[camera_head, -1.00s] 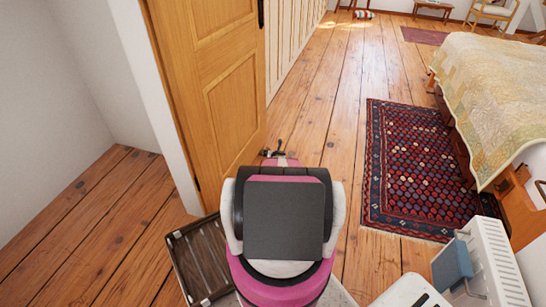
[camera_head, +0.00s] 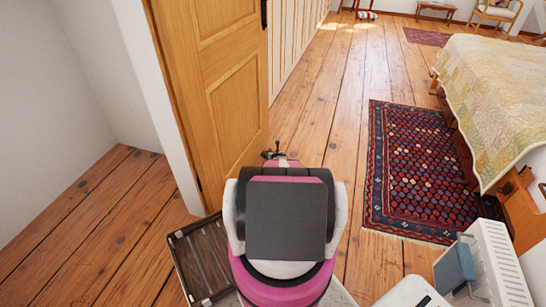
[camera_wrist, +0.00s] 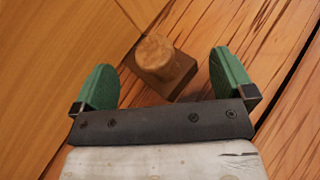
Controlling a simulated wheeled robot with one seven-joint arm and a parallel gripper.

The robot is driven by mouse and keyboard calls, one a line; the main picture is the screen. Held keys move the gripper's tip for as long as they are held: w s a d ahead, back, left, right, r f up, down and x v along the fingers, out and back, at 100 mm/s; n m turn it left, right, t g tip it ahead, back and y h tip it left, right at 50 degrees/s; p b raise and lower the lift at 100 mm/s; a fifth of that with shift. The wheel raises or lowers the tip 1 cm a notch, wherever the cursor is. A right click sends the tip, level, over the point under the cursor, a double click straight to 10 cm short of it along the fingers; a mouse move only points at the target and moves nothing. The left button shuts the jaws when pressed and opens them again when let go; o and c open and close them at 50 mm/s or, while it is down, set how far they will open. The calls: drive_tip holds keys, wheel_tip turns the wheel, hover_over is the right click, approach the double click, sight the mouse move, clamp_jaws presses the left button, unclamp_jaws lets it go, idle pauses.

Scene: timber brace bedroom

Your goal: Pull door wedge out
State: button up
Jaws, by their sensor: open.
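The door wedge (camera_wrist: 160,68) is a brown wooden block with a rounded knob on top. In the wrist view it stands on the floor against the bottom of the wooden door (camera_wrist: 60,60). My gripper (camera_wrist: 165,75) is open, with one green finger on each side of the wedge and visible gaps between. The fingers do not appear to touch it. In the head view the door (camera_head: 232,100) stands at the left of my arm. The gripper (camera_head: 273,153) shows only as a small dark tip beyond my pink arm, and the wedge cannot be made out there.
A patterned red and blue rug (camera_head: 410,170) lies to the right, beside a bed with a pale quilt (camera_head: 495,90). A brown slatted tray (camera_head: 203,262) is at the lower left. A white radiator (camera_head: 497,262) stands at the lower right.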

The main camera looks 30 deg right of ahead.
drive_tip(key=shift+w+f, duration=0.25)
drive_tip(key=shift+w, duration=0.4)
drive_tip(key=c, duration=0.8)
drive_tip(key=shift+o, duration=0.8)
drive_tip(key=shift+c, duration=0.7)
drive_tip(key=shift+s+d, duration=0.15)
drive_tip(key=shift+s+d, duration=0.2)
drive_tip(key=shift+s, duration=0.05)
drive_tip(key=shift+s+d, duration=0.15)
drive_tip(key=shift+s, duration=0.05)
drive_tip(key=shift+c, duration=0.2)
